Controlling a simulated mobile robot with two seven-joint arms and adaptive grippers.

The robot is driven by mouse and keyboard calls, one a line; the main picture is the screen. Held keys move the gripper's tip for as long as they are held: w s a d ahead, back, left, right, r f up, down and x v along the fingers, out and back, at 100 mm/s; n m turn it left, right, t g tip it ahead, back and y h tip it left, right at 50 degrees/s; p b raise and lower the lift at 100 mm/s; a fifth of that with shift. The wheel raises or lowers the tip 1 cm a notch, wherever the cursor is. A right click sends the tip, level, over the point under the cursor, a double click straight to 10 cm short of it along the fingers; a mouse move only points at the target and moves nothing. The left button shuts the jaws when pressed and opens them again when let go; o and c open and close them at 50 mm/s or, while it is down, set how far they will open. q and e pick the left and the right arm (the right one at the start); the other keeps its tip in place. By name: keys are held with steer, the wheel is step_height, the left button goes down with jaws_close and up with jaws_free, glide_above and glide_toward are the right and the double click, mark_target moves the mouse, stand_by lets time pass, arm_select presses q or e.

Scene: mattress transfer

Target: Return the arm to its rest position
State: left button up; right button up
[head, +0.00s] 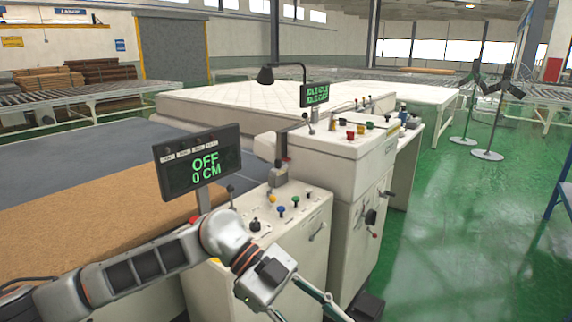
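My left arm (150,262) comes in from the left along the bottom of the head view, in front of the near control cabinet. Its wrist bends down to the right. My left gripper (308,308) points down and right at the bottom edge, below the near cabinet's panel. The frame cuts off its fingertips, so how far they are apart is hidden, and I see nothing between the visible finger parts. My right arm and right gripper are out of view.
The near control cabinet (313,240) carries a display (198,164) reading "OFF 0 CM", with knobs and levers. A taller cabinet (345,190) stands behind it. A white mattress (235,103) lies beyond; a brown slab (90,217) is at left. Green floor (455,240) is open at right.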

arm_select(q)
steer(key=s+d+r+h, duration=0.2)
steer(key=d+r+h, duration=0.25)
steer(key=h, duration=0.25)
steer(key=w+a+r+n+t+h, duration=0.1)
steer(key=w+n+t+h, duration=0.3)
steer(key=t+h, duration=0.15)
steer(key=w+a+f+n+t+y, duration=0.4)
steer(key=a+f+n+t+y, duration=0.15)
steer(key=n+t, duration=0.2)
steer(key=w+a+f+n+t+y, duration=0.35)
steer(key=a+f+n+t, duration=0.3)
steer(key=t, duration=0.25)
steer(key=s+a+f+n+y, duration=0.35)
steer(key=a+f+y, duration=0.45)
steer(key=f, duration=0.6)
steer(key=s+a+f+g+y, duration=0.3)
steer(key=s+a+f+g, duration=0.2)
steer(key=s+a+f, duration=0.5)
steer(key=s+f, duration=0.3)
steer(key=f, duration=0.1)
steer(key=shift+s+a+f, duration=0.2)
steer(key=shift+a+f, duration=0.1)
steer(key=shift+s+n+y, duration=0.1)
steer(key=shift+n+y, duration=0.15)
steer(key=shift+c, duration=2)
